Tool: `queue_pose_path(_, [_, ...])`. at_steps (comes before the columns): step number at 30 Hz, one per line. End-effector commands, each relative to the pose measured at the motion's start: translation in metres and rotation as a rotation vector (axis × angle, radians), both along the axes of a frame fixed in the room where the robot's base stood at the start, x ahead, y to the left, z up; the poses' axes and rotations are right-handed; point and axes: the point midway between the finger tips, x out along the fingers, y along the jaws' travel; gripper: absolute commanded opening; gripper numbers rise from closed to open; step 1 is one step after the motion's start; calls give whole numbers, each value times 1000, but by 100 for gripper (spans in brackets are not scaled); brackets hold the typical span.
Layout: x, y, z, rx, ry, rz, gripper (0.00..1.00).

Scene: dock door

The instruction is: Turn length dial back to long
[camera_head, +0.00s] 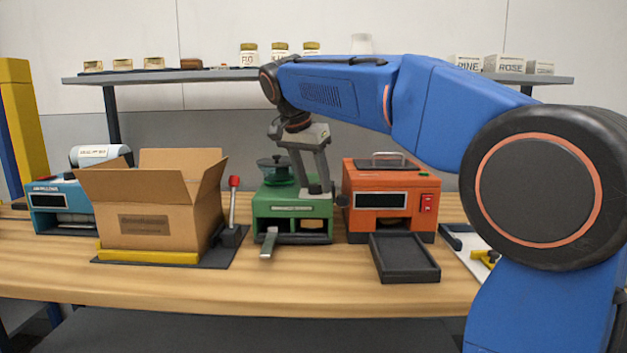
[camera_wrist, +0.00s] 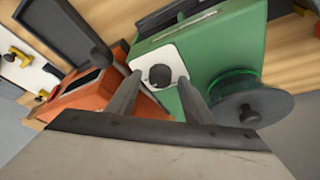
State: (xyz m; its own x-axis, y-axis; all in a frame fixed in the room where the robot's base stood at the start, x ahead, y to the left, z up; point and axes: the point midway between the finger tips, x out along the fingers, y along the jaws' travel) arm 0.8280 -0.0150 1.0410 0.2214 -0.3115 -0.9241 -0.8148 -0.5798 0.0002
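The green machine (camera_head: 275,201) stands mid-table with a dark reel on top and a silver tongue at its front. In the wrist view, the green machine (camera_wrist: 222,45) shows a white plate (camera_wrist: 143,61) bearing a small round black dial (camera_wrist: 160,76). The dial's marks are too small to read. My gripper (camera_head: 317,191) points down at the right part of the machine. In the wrist view, my gripper (camera_wrist: 160,83) is open, with one finger on each side of the dial. I cannot tell whether the fingers touch it. The dial is not distinguishable in the head view.
An orange machine (camera_head: 374,183) stands close on the right, with a black tray (camera_head: 405,258) in front. A black ball knob (camera_wrist: 101,53) shows near my left finger in the wrist view. Left are an open carton (camera_head: 152,211) and a red-topped lever (camera_head: 234,183). The front table strip is clear.

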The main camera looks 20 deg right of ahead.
Motion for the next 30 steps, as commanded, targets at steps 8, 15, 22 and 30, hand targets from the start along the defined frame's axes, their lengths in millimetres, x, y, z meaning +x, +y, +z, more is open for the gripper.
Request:
queue_pose_path(8, [-1, 1, 4, 0, -1, 0, 47])
queue_pose_path(15, [-7, 12, 34, 1, -3, 2, 47])
queue_pose_path(22, [-18, 26, 77, 0, -3, 2, 47])
queue_pose_path(30, [-29, 43, 126, 1, -2, 2, 47])
